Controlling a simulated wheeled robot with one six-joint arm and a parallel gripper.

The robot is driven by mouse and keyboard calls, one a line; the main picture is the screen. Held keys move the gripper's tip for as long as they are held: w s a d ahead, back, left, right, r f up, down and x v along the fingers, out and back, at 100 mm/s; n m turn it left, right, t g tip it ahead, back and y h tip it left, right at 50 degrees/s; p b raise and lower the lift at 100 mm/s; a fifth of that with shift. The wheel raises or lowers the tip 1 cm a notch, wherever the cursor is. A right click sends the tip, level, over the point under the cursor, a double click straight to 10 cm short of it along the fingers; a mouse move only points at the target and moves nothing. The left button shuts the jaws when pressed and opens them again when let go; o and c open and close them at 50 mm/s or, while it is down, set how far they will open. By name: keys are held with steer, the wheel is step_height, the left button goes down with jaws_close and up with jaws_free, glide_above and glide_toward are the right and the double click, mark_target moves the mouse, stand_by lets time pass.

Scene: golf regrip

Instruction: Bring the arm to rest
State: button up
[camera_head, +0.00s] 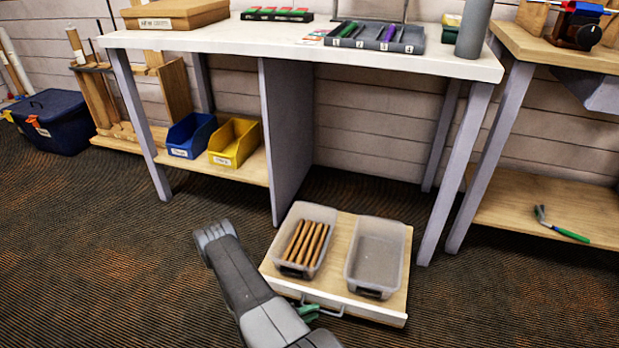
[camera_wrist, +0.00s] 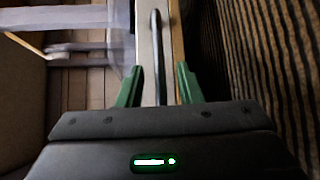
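My gripper (camera_head: 308,312) has green fingers and is low in front of the wooden drawer, close to its metal handle (camera_head: 334,311). In the wrist view the two fingers (camera_wrist: 157,75) stand apart. The dark handle bar (camera_wrist: 157,50) shows in the gap between them, and I see no finger pressed on it. My grey arm covers part of the floor left of the drawer in the head view.
The drawer (camera_head: 342,262) is out below the white workbench (camera_head: 230,37). It holds a clear bin (camera_head: 322,212) with several brown sticks and an empty clear bin (camera_head: 376,252). Blue (camera_head: 190,134) and yellow (camera_head: 234,142) bins sit on the low shelf.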

steer(key=shift+x, duration=1.2)
steer(key=shift+r, duration=0.1)
